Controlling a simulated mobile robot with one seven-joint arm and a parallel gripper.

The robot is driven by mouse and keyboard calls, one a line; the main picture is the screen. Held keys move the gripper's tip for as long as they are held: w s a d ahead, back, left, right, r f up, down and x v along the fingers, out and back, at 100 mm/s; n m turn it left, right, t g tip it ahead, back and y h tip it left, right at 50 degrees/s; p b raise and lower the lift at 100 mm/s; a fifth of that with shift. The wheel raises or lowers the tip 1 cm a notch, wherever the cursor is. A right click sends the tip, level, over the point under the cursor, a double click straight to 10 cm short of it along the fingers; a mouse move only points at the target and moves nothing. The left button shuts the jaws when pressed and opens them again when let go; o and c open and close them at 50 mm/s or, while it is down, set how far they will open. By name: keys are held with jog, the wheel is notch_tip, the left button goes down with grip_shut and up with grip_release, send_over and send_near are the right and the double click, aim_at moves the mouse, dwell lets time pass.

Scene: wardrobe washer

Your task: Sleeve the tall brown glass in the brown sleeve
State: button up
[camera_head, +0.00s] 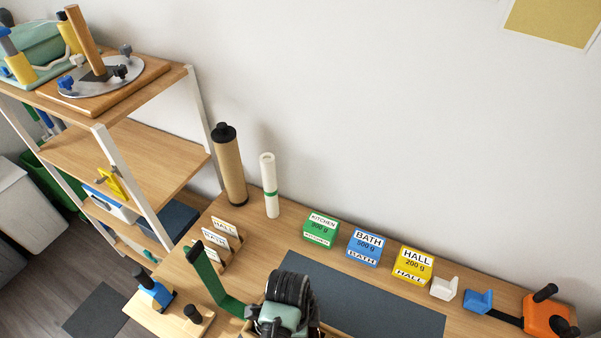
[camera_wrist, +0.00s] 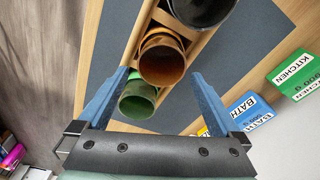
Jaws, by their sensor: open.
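A brown, open-topped hollow cylinder (camera_wrist: 162,60) stands in the middle of a wooden rack (camera_wrist: 202,42) in the wrist view. I cannot tell whether it is the glass or the sleeve. A black cylinder (camera_wrist: 200,8) is above it in the picture and a green one (camera_wrist: 138,100) below it. My gripper (camera_wrist: 160,75) is open, its two blue fingers spread on either side of the brown cylinder's image, with nothing held. I cannot tell the height gap. In the head view my arm hides most of the rack. No second brown hollow piece can be made out.
A tall brown tube with a black cap (camera_head: 229,170) and a white roll (camera_head: 269,187) stand by the wall. Green (camera_head: 321,228), blue (camera_head: 365,246) and yellow (camera_head: 412,264) labelled boxes line the back. A dark mat (camera_head: 370,300) lies in front. Shelves (camera_head: 140,150) stand left.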

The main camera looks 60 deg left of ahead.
notch_tip(320, 180, up, 7)
jog(key=shift+s+a+f, duration=0.2)
jog(key=shift+s, duration=0.2)
dwell(0.4)
